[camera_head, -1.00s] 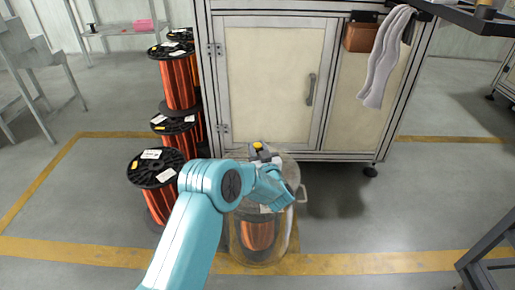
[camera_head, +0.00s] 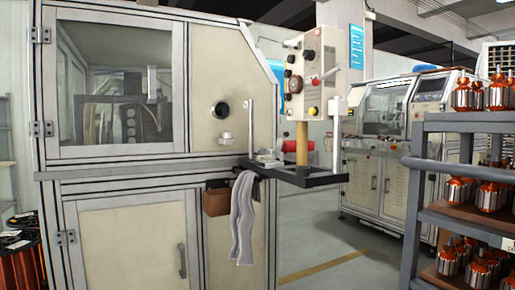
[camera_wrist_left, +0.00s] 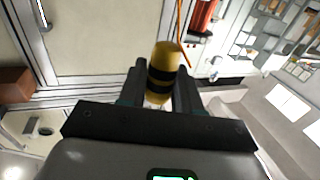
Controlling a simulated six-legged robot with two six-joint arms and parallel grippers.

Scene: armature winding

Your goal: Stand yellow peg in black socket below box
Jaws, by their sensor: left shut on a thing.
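In the head view a white control box (camera_head: 310,78) with knobs and a red button hangs above a black shelf (camera_head: 318,178). A tan upright cylinder (camera_head: 302,143) stands between box and shelf. I cannot make out a black socket opening there. Neither gripper is in the head view.
The beige cabinet machine (camera_head: 120,225) fills the left, with a grey cloth (camera_head: 243,218) and brown pouch (camera_head: 216,202) on its side. A rack (camera_head: 415,190) of copper armatures stands at right. Floor between them is clear. Copper wire spools (camera_head: 20,265) are at lower left.

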